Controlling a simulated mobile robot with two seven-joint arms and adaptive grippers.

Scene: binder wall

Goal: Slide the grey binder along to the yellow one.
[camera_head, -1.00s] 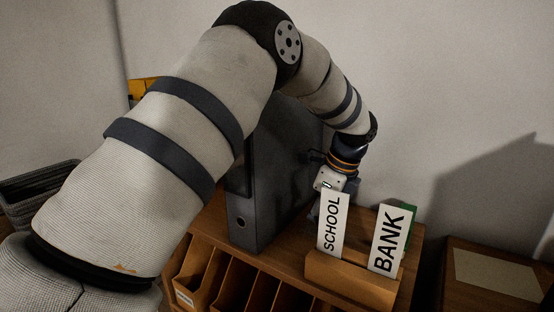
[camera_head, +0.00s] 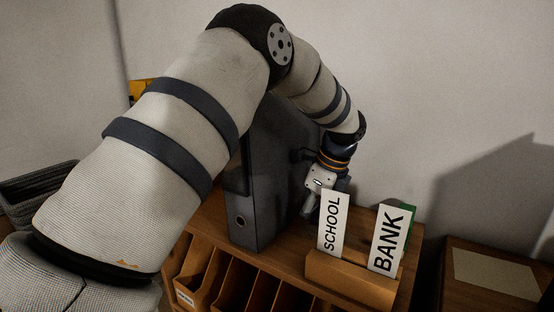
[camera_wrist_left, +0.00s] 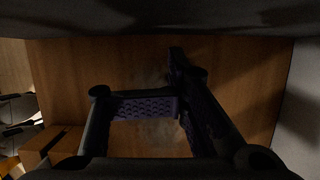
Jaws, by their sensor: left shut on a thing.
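The grey binder (camera_head: 270,190) stands upright on the wooden unit, its spine with a round hole toward me. My left arm hides part of it. A yellow edge (camera_head: 142,88), likely the yellow binder, shows behind my arm farther left; most of it is hidden. My left gripper (camera_head: 311,209) is low on the right side of the grey binder, very close; I cannot tell if they touch. In the left wrist view its fingers (camera_wrist_left: 178,110) are together above the wooden top; what they are shut on is too dark to make out. My right gripper is not in view.
A wooden holder (camera_head: 350,279) with a SCHOOL card (camera_head: 332,224) and a BANK card (camera_head: 390,238) stands just right of my gripper. Something green (camera_head: 409,222) is behind the BANK card. A woven basket (camera_head: 40,190) is at the far left. Open compartments (camera_head: 235,286) lie below.

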